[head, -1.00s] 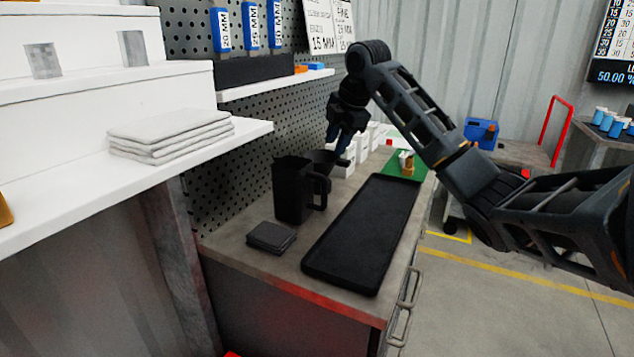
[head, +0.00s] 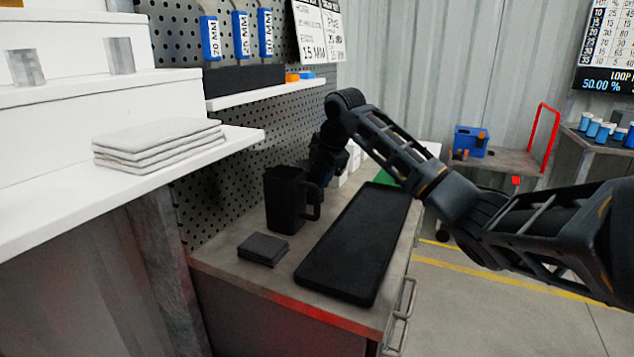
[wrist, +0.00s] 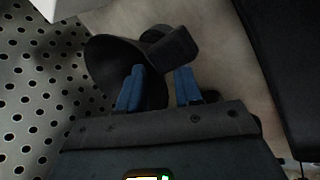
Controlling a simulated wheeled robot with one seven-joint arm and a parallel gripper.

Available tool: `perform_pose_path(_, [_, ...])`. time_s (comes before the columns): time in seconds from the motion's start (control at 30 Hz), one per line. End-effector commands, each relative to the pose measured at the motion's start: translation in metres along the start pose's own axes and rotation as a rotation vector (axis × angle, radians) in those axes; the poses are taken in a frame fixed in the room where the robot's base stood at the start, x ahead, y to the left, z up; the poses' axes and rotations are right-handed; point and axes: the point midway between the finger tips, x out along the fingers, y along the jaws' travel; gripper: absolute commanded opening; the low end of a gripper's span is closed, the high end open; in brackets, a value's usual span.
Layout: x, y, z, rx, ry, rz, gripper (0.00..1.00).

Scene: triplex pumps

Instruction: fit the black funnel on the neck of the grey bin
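The black funnel (wrist: 108,72) lies below my gripper in the wrist view, its wide mouth at left and a dark block-like part at upper right. My gripper (wrist: 158,88) has its two blue fingers spread apart. The left finger overlaps the funnel's mouth and the right finger is outside its rim, with the rim between them; contact cannot be told. In the head view my gripper (head: 322,168) is low behind the black jug, its fingertips hidden, and the funnel is hidden there too. I cannot make out a grey bin in either view.
A black jug (head: 284,202) with a handle stands in front of my gripper. Dark stacked pads (head: 263,249) and a long black tray (head: 352,250) lie on the bench. A perforated panel (head: 225,185) borders the left; a shelf (head: 265,92) is above.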

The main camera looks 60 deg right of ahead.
Motion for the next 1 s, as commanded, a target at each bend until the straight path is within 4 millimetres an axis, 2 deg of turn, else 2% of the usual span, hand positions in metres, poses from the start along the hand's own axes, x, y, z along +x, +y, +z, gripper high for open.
perform_pose_path(0.07, [-0.0001, 0.0, 0.0, 0.0, 0.0, 0.0, 0.33])
perform_pose_path(0.4, [-0.0004, 0.0, 0.0001, 0.0, 0.0, 0.0, 0.01])
perform_pose_path(1.0, [-0.0043, 0.0019, 0.0001, 0.0, 0.0, -0.001, 0.0])
